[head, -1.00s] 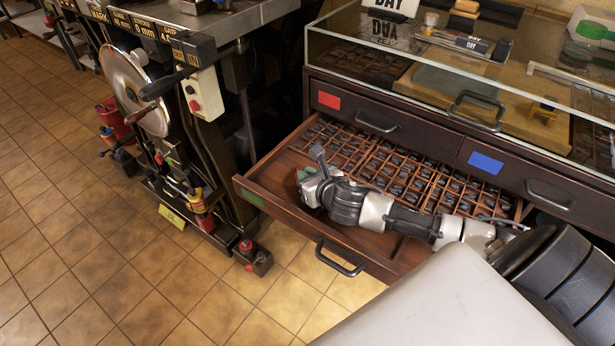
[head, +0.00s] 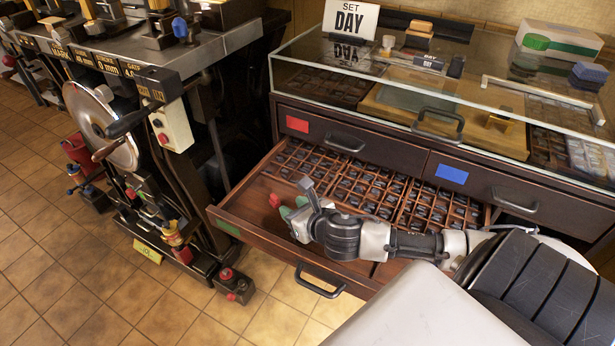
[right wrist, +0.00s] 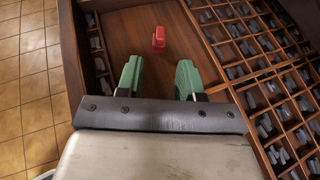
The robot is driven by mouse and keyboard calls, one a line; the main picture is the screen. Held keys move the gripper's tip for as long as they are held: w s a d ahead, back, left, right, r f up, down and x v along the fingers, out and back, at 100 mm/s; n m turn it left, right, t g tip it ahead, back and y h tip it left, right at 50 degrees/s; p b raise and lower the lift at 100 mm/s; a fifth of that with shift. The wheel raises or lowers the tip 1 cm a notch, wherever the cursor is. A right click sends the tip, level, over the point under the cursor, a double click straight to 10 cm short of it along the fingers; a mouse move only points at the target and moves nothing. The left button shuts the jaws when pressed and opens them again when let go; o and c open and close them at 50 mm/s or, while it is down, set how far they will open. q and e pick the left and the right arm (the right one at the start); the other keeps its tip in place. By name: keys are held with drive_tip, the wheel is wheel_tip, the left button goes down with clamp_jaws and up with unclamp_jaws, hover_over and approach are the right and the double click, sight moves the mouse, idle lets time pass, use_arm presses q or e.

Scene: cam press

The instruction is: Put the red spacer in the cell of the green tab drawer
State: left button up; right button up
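The red spacer (head: 274,200) is in the plain, undivided left part of the open drawer with the green tab (head: 228,228). In the right wrist view the spacer (right wrist: 158,38) shows against the bare brown drawer floor (right wrist: 132,22), apparently resting on it. My right gripper (head: 292,214) is inside the drawer area, just to the right of the spacer. In the right wrist view its green-tipped fingers (right wrist: 159,77) are spread, with nothing between them; the spacer lies beyond the tips, apart from both. My left gripper is not in view.
Small divided cells (head: 345,185) with grey type pieces fill the drawer's right and back. Closed drawers with red (head: 297,124) and blue (head: 451,174) tabs sit above, under a glass-topped case. A press with a handwheel (head: 100,125) stands left. Tiled floor lies between.

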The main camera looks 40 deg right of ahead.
drive_tip(key=v, duration=0.6)
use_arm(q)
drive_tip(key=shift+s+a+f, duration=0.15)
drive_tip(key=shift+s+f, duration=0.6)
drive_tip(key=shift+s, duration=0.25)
